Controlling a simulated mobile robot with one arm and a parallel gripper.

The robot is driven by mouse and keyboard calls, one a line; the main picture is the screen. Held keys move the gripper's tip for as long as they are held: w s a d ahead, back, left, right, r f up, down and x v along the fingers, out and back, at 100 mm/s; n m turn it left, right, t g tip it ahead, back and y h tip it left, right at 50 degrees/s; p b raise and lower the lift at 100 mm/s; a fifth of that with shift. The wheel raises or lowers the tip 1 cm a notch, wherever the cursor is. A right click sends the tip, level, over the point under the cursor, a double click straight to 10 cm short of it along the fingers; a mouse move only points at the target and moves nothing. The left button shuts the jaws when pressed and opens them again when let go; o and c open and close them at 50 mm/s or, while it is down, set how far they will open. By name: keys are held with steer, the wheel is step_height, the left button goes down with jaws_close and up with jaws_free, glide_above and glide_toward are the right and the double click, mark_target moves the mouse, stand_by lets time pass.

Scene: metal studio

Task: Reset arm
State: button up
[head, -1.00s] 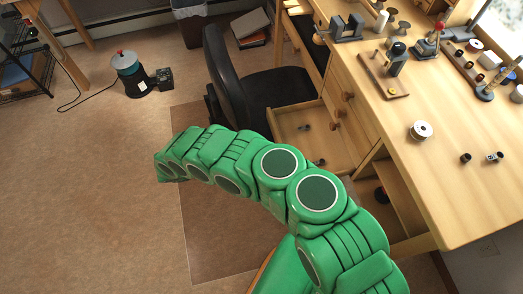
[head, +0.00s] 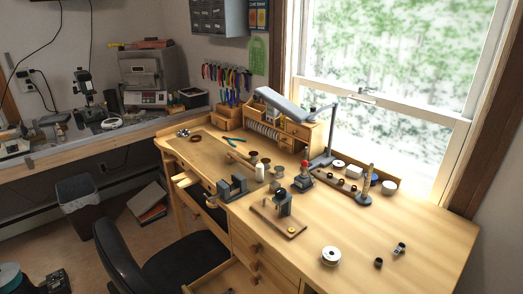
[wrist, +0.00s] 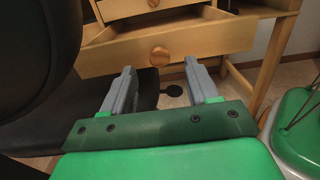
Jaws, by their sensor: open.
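My gripper (wrist: 161,90) shows in the wrist view with its two grey fingers apart and nothing between them. It points at the front of a wooden drawer (wrist: 222,41) with a round knob (wrist: 159,56), which appears just beyond the fingertips. I cannot tell the exact distance. A black chair (wrist: 35,60) is close at the left of the gripper. My arm and gripper are out of the head view.
In the head view, the wooden workbench (head: 400,225) carries a lamp, spools and small tools. The black office chair (head: 120,262) stands at its left front. A lower drawer (head: 215,280) is pulled out. A bin (head: 80,200) stands by the wall.

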steer(key=s+d+r+m+g+h, duration=0.1)
steer(key=d+r+m+g+h, duration=0.25)
steer(key=r, duration=0.75)
steer(key=d+r+m+g+h, duration=0.1)
steer(key=d+r+m+g, duration=0.35)
steer(key=r, duration=0.75)
steer(key=w+d+r+m+g+y, duration=0.25)
steer(key=d+r, duration=0.25)
steer(key=d, duration=0.3)
steer(key=w+d+r+m+g+y, duration=0.1)
steer(key=d+r+m+g, duration=0.25)
steer(key=d, duration=0.45)
steer(key=w+d+r+m+g+y, duration=0.25)
steer(key=d+r, duration=0.25)
steer(key=d, duration=0.3)
steer(key=s+d+r+m+g+y, duration=0.1)
steer(key=s+d+r+m+y, duration=0.1)
steer(key=s+d+r+y, duration=0.3)
steer(key=s+d+r+m+y, duration=0.1)
steer(key=s+d+m, duration=0.2)
steer(key=d, duration=0.4)
steer(key=s+r+m+t+y, duration=0.1)
steer(key=s+m+t+y, duration=0.2)
steer(key=s, duration=0.8)
steer(key=shift+d+r+m+y, duration=0.3)
steer(key=shift+d+m+y, duration=0.1)
steer(key=shift+m+y, duration=0.8)
steer(key=shift+s, duration=0.1)
